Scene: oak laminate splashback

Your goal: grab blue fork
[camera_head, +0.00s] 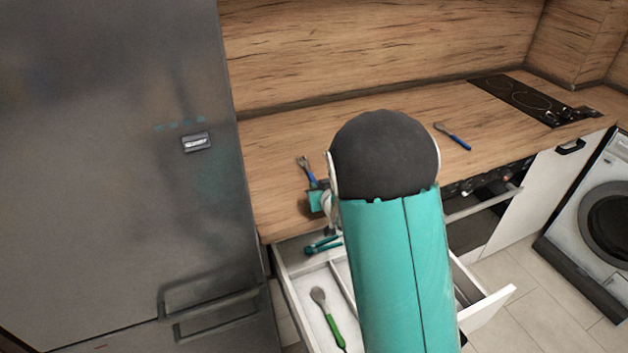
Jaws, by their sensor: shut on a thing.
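A fork with a blue handle (311,178) and a grey head shows left of my arm, over the counter. My gripper (317,197) is at the lower end of its handle, shut on it. My own arm and wrist hide much of the gripper, and its fingertips are not clear. I cannot tell whether the fork touches the counter. A second blue-handled utensil (455,137) lies on the counter right of my arm; its head is too small to name surely.
An open drawer (292,271) below the counter (272,178) holds a green-handled spoon (333,327) and a teal item (322,246). A tall grey fridge (110,150) stands at left. A cooktop (518,98) and a washing machine (590,230) are at right.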

